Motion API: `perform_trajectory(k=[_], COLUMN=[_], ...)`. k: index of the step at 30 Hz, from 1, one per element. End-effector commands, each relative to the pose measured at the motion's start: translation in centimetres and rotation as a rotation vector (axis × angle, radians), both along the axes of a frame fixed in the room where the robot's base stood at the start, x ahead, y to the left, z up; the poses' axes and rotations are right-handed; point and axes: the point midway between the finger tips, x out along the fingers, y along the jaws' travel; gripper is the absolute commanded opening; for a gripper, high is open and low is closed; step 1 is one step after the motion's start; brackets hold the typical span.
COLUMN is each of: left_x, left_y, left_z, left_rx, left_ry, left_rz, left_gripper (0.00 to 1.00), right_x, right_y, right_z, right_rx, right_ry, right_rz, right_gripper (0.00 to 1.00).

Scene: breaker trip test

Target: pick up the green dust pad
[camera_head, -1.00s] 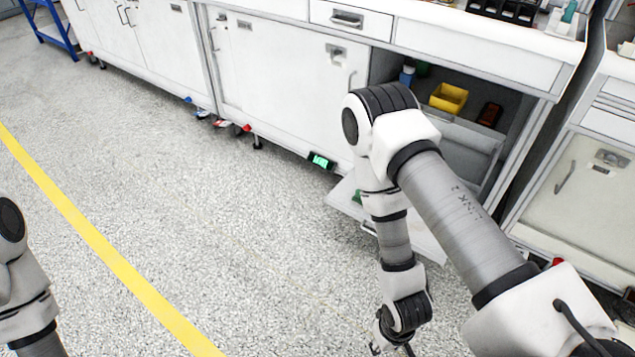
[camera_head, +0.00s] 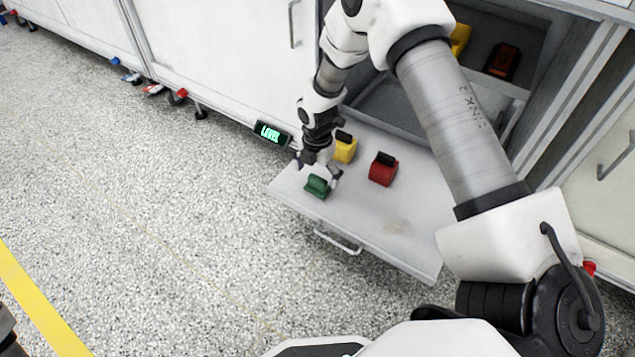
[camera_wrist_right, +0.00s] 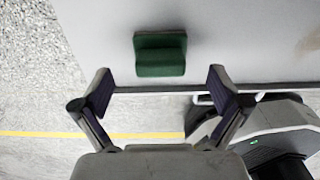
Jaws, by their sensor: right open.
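The green dust pad (camera_head: 317,187) lies near the front left edge of a grey fold-down panel or drawer front (camera_head: 399,227). My right gripper (camera_head: 317,170) is just above and behind the pad in the head view, open and empty. In the right wrist view the pad (camera_wrist_right: 160,54) lies ahead of my open fingers (camera_wrist_right: 160,92), roughly centred between them, with bare grey surface around it. I see no contact between fingers and pad.
A yellow pad (camera_head: 345,148) and a red pad (camera_head: 383,169) stand on the same surface, close to my right gripper. A handle (camera_head: 338,241) sticks out at the front. A lit display (camera_head: 270,133) is at the left. Speckled floor is clear in front.

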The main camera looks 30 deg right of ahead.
Motion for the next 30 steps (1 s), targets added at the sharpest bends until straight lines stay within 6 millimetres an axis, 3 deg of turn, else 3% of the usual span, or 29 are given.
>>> perform_trajectory(k=[3, 6, 13, 14, 19, 30], left_x=[0.0, 0.0, 0.0, 0.0, 0.0, 0.0], left_y=[0.0, 0.0, 0.0, 0.0, 0.0, 0.0], left_z=[-2.5, -3.3, -3.1, -3.1, -3.1, -2.8], left_rx=[0.000, 0.000, 0.000, 0.000, 0.000, 0.000], left_ry=[0.000, 0.000, -0.001, -0.001, -0.001, 0.000], left_rz=[0.000, 0.001, 0.001, 0.001, 0.001, 0.001], left_gripper=[0.21, 0.21, 0.21, 0.21, 0.21, 0.21], right_x=[0.0, 0.1, 0.1, 0.1, 0.1, 0.0], right_y=[-0.1, -0.1, -0.1, -0.1, -0.1, 0.0], right_z=[-3.0, -4.4, -4.5, -4.5, -4.5, -3.9], right_rx=[0.001, -0.001, -0.001, -0.001, -0.001, 0.000], right_ry=[0.001, -0.001, -0.004, -0.004, -0.003, -0.003], right_rz=[-0.001, -0.002, -0.003, -0.003, -0.003, -0.004], right_gripper=[0.98, 0.98, 0.98, 0.94, 0.34, 0.32])
